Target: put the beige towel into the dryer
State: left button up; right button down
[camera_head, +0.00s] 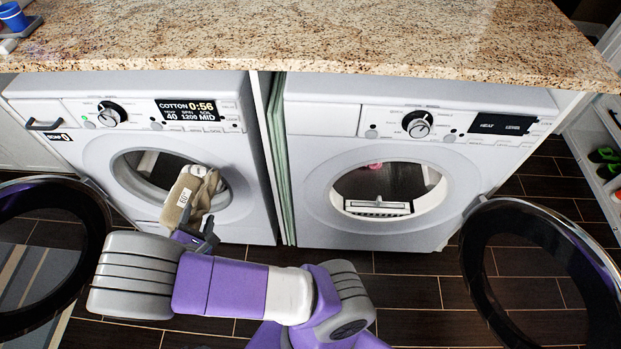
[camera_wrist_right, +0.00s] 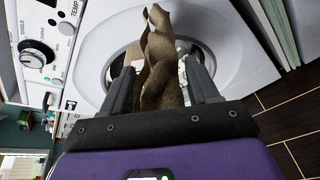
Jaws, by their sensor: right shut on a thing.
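The beige towel (camera_head: 185,192) is in my right gripper (camera_head: 200,232), in front of the open drum mouth of the left machine (camera_head: 80,146). In the right wrist view the towel (camera_wrist_right: 162,62) stands up between the two fingers of my right gripper (camera_wrist_right: 163,88), which is shut on it. The towel overlaps the drum opening in both views; I cannot tell how far into it the towel reaches. The right machine, which looks like the dryer (camera_head: 310,195), has an open drum mouth. My left gripper is not in view.
The left machine's round door (camera_head: 95,205) stands open at the left. The right machine's door (camera_head: 590,262) stands open at the right. Dark floor tiles (camera_head: 415,292) lie in front.

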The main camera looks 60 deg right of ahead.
aim_at(367, 195)
jog(key=z, duration=0.55)
jog(key=k, duration=0.8)
jog(key=z, duration=1)
jog(key=i, duration=0.95)
